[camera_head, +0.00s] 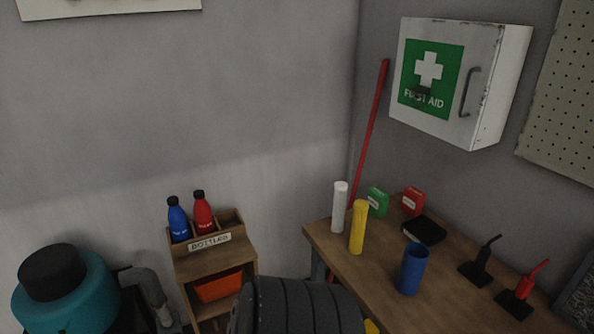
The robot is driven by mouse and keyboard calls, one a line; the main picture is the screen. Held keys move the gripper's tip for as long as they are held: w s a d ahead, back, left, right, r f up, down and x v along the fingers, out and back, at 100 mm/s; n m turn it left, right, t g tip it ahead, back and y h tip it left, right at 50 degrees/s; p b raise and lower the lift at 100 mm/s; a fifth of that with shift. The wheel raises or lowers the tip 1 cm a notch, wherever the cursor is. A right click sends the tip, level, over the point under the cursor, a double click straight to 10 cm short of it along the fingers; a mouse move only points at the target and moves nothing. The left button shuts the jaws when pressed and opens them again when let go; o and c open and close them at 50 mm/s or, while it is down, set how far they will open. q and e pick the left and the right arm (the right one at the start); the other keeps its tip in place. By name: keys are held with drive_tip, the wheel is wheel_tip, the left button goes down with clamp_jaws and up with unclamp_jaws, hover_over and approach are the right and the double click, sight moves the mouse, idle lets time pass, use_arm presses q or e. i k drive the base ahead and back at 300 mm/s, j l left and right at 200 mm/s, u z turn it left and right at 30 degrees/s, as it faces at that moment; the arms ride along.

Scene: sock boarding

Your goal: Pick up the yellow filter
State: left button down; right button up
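The yellow filter (358,230) is a slim yellow cylinder standing upright near the left edge of the wooden workbench (345,262). A similar white cylinder (339,208) stands just behind it to the left. A wider blue cup-like cylinder (411,272) stands in front of it to the right, apart from it. Nothing hides the yellow filter.
Green (377,202) and red (412,201) containers, a black item (424,230) and two handled tools stand on the bench. A dark ribbed round object (300,310) is at bottom centre. A bottle rack (215,262) and teal tank (68,298) are left.

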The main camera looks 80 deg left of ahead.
sight(361, 206)
drive_tip(key=u, duration=2.15)
drive_tip(key=k+j, duration=0.05)
